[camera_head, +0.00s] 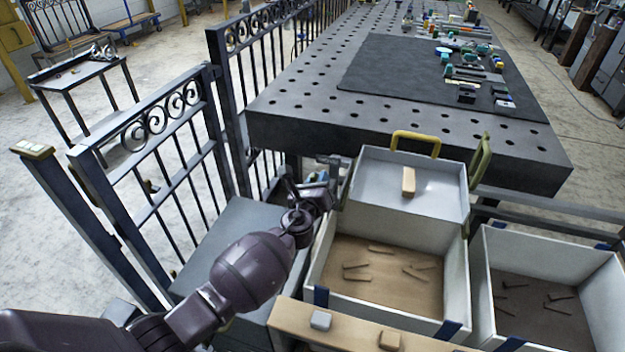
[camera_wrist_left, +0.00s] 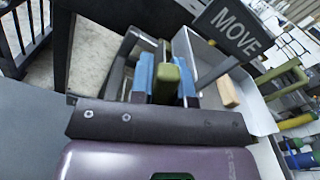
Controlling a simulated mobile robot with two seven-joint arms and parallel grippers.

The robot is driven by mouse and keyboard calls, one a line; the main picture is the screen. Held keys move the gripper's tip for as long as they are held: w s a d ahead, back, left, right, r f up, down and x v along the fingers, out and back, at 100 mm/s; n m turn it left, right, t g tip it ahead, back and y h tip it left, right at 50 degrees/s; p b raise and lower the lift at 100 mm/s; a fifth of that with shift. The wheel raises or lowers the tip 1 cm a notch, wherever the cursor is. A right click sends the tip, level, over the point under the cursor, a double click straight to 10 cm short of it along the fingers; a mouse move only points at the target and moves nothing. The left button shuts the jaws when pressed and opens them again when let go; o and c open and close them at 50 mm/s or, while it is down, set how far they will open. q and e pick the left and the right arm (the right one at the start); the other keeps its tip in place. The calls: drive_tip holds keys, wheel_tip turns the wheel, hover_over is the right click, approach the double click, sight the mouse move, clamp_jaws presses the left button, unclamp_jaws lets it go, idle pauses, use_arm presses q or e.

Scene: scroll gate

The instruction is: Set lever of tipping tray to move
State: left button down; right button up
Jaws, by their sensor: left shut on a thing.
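My left gripper (camera_head: 327,174) is beside the left edge of the grey tipping tray (camera_head: 378,193). In the left wrist view its blue-padded fingers (camera_wrist_left: 165,84) are shut on an olive-green lever grip (camera_wrist_left: 166,80). In the head view the gripper and arm hide this grip. A dark plate reading MOVE (camera_wrist_left: 236,29) stands just beyond the fingers, to the right. The tray is tilted, with a yellow handle (camera_head: 417,139) at its far edge and a wooden block (camera_head: 408,181) on it. My right gripper is not in view.
A bin with wooden pieces (camera_head: 318,262) lies below the tray, and another with dark pieces (camera_head: 481,262) is to its right. A perforated table (camera_head: 290,105) stands behind. A scrollwork gate (camera_head: 160,130) is close on the left. A wooden rail (camera_head: 285,311) crosses the front.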

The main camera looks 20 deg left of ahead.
use_arm(q)
drive_tip(key=d+m, duration=0.1)
drive_tip(key=d+m+p, duration=0.1)
drive_tip(key=m, duration=0.1)
drive_tip(key=shift+r+m+p, duration=0.2)
drive_tip(key=shift+m+p, duration=0.1)
idle(0.5)
drive_tip(key=c, duration=1.1)
unclamp_jaws()
drive_tip(key=shift+s, duration=0.1)
